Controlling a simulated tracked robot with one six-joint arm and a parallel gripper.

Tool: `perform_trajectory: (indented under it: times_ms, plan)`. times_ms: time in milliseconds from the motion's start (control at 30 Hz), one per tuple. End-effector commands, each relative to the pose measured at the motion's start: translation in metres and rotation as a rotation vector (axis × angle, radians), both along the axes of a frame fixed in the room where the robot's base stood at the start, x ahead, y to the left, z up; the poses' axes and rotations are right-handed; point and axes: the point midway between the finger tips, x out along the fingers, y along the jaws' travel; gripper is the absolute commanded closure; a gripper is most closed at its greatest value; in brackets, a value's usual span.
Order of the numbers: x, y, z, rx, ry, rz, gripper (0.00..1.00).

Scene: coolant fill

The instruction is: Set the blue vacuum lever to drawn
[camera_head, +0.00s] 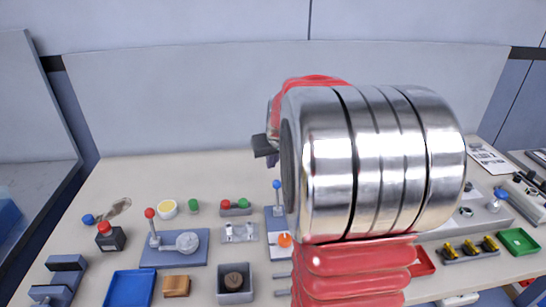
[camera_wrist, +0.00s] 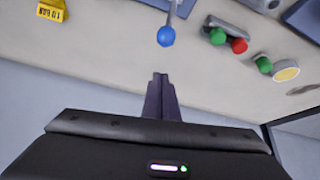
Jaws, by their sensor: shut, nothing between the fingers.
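A lever with a blue ball knob (camera_head: 277,185) stands on a blue-grey plate just left of my arm in the head view. The arm hides part of that plate. In the wrist view its blue knob (camera_wrist: 166,36) is at the top centre, on a thin grey stem. My gripper (camera_wrist: 160,76) has its dark fingers together and empty, pointing toward the knob but apart from it. In the head view my gripper (camera_head: 265,147) shows only as a dark piece beyond the arm, higher than the knob. No label on the lever is readable.
A red-knobbed lever (camera_head: 150,213) stands on a plate to the left. A red and green button box (camera_head: 235,207) is close left of the blue lever. An orange ball (camera_head: 284,240) sits in front of it. Another blue-topped fitting (camera_head: 500,193) is far right. The table behind is clear.

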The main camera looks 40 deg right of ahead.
Motion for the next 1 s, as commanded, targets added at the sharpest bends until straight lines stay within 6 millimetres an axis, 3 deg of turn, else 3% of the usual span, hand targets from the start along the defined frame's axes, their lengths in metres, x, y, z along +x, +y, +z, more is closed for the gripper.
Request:
perform_trajectory:
  times_ms: [267, 700, 1000]
  plan:
    - [0.011, -0.005, -0.022, 0.002, 0.002, 0.000, 1.00]
    - [-0.023, 0.009, -0.027, 0.000, 0.000, 0.000, 1.00]
    - [-0.026, 0.010, -0.028, 0.000, 0.000, 0.001, 1.00]
